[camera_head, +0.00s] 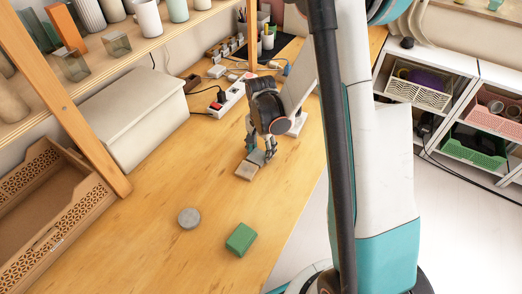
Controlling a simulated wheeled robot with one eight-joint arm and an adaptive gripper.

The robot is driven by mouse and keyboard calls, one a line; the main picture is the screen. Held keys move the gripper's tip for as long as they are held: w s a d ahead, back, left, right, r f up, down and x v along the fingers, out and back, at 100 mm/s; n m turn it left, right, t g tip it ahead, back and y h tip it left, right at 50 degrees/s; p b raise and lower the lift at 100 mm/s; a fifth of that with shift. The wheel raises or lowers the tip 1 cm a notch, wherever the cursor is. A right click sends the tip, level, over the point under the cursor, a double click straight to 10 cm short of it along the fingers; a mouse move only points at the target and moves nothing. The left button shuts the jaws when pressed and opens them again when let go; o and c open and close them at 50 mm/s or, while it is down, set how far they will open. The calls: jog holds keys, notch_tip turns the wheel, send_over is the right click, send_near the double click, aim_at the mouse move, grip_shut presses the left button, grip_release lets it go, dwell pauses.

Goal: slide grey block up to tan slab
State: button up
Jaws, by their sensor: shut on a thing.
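My gripper (261,150) points down at the wooden tabletop, in the middle of the view. It is shut on a small grey block (257,157), mostly hidden by the fingers. The tan slab (246,172) lies flat on the table just in front of the fingers, on the near side of the grey block. The block and slab look very close together; I cannot tell whether they touch.
A grey round disc (189,217) and a green block (240,239) lie on the table nearer me. A white power strip (228,98) with cables is behind the gripper. A brown wooden tray (50,215) and a pale box (132,112) stand left. The table's right edge is open.

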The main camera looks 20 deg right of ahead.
aim_at(259, 151)
jog(key=shift+w+a, duration=0.2)
jog(key=shift+w, duration=0.15)
jog(key=o, duration=1.2)
notch_tip(259, 151, up, 12)
